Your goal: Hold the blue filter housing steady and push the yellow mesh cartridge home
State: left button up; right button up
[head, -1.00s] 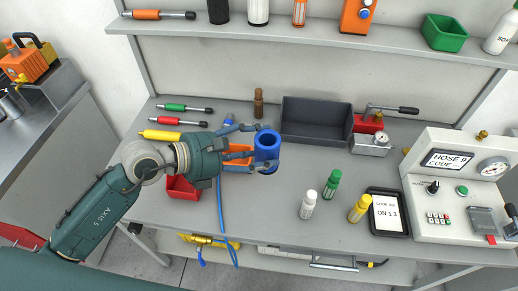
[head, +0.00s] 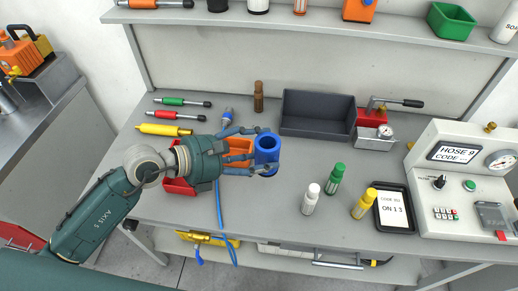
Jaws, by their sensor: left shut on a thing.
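The blue filter housing (head: 267,147) is an upright-looking hollow cylinder with its open top facing up, in the middle left of the head view. My left gripper (head: 264,151) comes in from the left and is shut on the housing, one finger on its far side and one on its near side. The gripper hides part of the housing's wall. My right gripper is not in view.
A grey tray (head: 318,132) stands at the back. White (head: 310,199), green (head: 335,180) and yellow (head: 364,204) bottles stand to the right.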

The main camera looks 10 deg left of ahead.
pick_arm(q)
jog(key=shift+f+b, duration=5.85)
jog(key=shift+f, duration=1.5)
jog(key=shift+f+b, duration=0.25)
jog(key=shift+b, duration=0.1)
jog(key=shift+f, duration=0.15)
